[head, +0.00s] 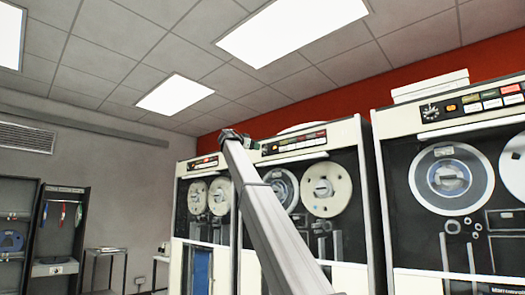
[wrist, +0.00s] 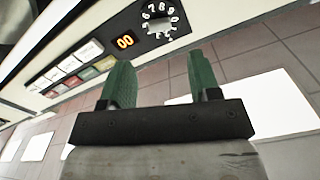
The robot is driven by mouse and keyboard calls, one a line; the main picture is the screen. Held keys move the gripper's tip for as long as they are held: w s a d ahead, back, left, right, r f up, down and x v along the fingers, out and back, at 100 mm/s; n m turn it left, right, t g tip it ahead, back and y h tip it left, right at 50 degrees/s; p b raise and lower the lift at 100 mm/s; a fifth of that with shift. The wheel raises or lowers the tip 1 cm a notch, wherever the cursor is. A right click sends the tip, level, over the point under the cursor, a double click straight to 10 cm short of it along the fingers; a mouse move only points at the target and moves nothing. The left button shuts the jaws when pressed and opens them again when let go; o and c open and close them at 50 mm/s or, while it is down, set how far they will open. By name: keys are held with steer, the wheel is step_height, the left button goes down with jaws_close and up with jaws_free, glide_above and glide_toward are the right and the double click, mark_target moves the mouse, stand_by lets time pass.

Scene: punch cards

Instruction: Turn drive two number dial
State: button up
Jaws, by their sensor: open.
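In the head view my gripper (head: 249,143) is at the left end of the middle tape drive's control panel (head: 294,143). My gripper hides that end of the panel, so the dial does not show clearly there.
An orange display (wrist: 125,41) and a row of coloured buttons (wrist: 90,73) sit beside the dial. Another tape drive (head: 385,180) stands at the right with its own dial (head: 430,112). Open racks (head: 75,195) stand at the far left. Floor between is not visible.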

mark_target(263, 149)
steer(key=x, duration=0.7)
steer(key=shift+w+d, duration=0.15)
steer(key=shift+w, duration=0.15)
steer(key=c, duration=0.9)
